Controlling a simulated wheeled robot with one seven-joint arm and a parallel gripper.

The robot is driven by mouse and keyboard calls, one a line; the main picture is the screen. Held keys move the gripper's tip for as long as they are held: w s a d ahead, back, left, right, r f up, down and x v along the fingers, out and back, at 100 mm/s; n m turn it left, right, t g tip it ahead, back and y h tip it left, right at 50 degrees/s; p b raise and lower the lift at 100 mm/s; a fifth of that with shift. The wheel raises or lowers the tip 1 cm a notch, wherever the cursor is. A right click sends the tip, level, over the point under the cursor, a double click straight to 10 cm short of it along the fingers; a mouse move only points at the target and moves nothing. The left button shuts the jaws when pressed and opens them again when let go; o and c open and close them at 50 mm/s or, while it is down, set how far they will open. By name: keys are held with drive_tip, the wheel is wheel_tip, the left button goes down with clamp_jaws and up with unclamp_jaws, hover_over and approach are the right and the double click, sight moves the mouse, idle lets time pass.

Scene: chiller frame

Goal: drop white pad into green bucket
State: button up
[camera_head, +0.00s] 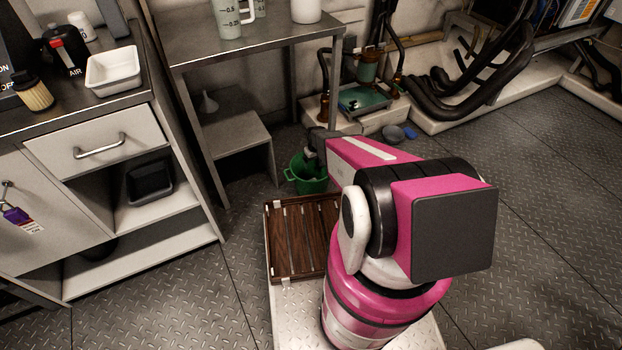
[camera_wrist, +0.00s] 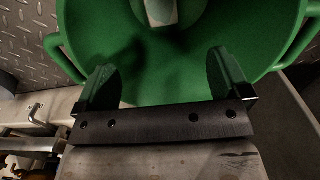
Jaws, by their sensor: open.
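The green bucket (camera_head: 306,183) stands on the floor beside the low grey shelf. In the wrist view the bucket (camera_wrist: 270,30) fills most of the picture, with a handle on each side. A pale, block-like piece that looks like the white pad (camera_wrist: 160,12) shows inside the bucket at the top edge, partly cut off. My gripper (camera_wrist: 165,78) is open and empty, its two fingers spread apart over the bucket. In the head view my gripper (camera_head: 313,150) is just above the bucket, partly hidden by my arm. The white pad cannot be made out there.
A slatted brown wooden rack (camera_head: 300,240) lies in front of the bucket. A metal table (camera_head: 250,38) with a low grey shelf (camera_head: 236,140) stands behind to the left. A drawer cabinet (camera_head: 100,145) is at the left. Patterned floor (camera_head: 540,170) is open at the right.

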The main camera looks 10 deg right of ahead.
wheel_tip(320, 180, up, 11)
idle(0.5)
drive_tip(key=shift+f, duration=0.1)
